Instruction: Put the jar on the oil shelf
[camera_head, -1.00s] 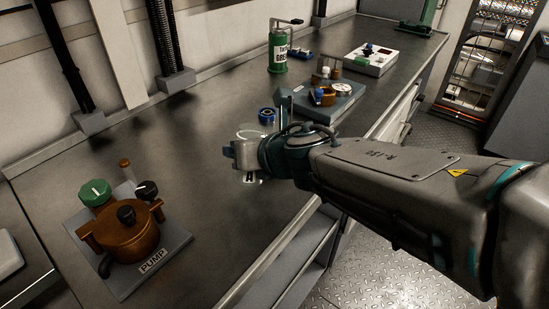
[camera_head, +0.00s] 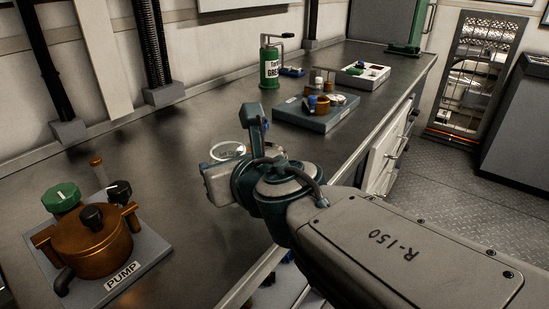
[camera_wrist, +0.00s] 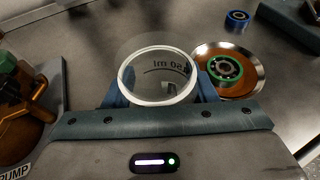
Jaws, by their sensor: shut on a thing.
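The jar (camera_wrist: 158,78) is clear glass with a white rim and a "50 ml" mark. In the wrist view I look down into its open mouth, and it looks empty. My gripper (camera_wrist: 160,92) is shut on it, with a blue finger on each side. In the head view the jar (camera_head: 229,150) shows as a round rim just beyond my gripper (camera_head: 220,174), over the dark bench. My gripper hides its lower part, so I cannot tell its height above the bench. I cannot pick out an oil shelf in these views.
The copper pump (camera_head: 92,243) stands on a plate at the left. A copper dish with a green-ringed bearing (camera_wrist: 224,69) and a blue ring (camera_wrist: 237,17) lie near the jar. A grey parts tray (camera_head: 315,113) and green grease can (camera_head: 270,66) stand farther back.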

